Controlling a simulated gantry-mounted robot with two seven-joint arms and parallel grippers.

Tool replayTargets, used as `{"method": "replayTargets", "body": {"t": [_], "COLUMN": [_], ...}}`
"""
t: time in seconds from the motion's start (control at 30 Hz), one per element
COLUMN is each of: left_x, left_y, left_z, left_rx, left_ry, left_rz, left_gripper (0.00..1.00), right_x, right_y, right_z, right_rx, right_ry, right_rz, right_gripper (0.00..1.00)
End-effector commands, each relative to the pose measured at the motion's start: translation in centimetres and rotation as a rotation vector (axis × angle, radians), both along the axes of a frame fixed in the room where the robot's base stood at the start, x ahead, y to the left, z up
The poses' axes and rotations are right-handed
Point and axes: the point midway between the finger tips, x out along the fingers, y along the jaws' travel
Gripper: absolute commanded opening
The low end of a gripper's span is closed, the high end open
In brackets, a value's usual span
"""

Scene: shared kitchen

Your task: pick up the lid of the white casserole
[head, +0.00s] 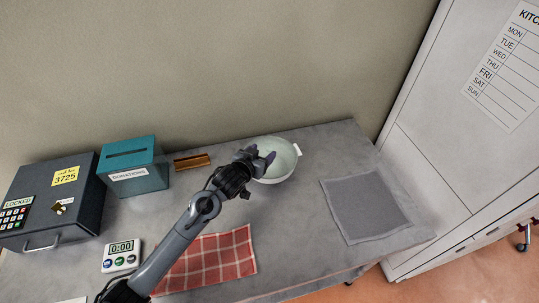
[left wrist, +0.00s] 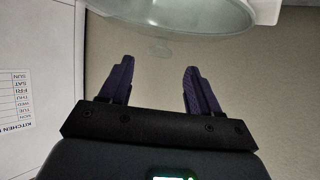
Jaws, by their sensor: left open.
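The white casserole (head: 280,180) stands near the back of the grey counter, with a pale handle at its right side. Its pale, see-through lid (head: 287,150) lies on top; in the left wrist view the lid (left wrist: 185,18) fills the top edge. A small clear knob (left wrist: 159,48) shows there just beyond and between my fingertips. My left gripper (head: 263,157) is over the left part of the lid and hides some of it. In the left wrist view its two dark fingers (left wrist: 158,72) are spread, with nothing between them. My right gripper is not in view.
Left on the counter are a locked grey box (head: 48,210), a teal donations box (head: 132,168), a timer (head: 121,256) and a red checked cloth (head: 230,255). A brown block (head: 192,162) lies behind my arm. A grey mat (head: 364,206) lies right, near a tall white cabinet (head: 440,150).

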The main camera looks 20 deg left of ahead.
Motion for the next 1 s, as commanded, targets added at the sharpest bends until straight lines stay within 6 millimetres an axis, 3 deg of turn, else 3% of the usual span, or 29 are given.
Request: {"method": "replayTargets", "body": {"t": [0.33, 0.7, 1.0], "left_x": [3.6, 4.2, 4.2], "left_y": [-0.5, -0.5, -0.5], "left_z": [-1.7, -2.0, -2.0], "left_rx": [-0.001, 0.0, 0.0], "left_ry": [-0.001, 0.0, 0.0], "left_rz": [0.0, 0.0, 0.0], "left_gripper": [0.62, 0.62, 0.18], "right_x": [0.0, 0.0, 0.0], "right_y": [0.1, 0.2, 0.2], "right_z": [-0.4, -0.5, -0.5], "right_rx": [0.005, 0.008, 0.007], "right_ry": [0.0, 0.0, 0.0], "right_rz": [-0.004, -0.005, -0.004], "right_gripper": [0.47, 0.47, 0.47]}}
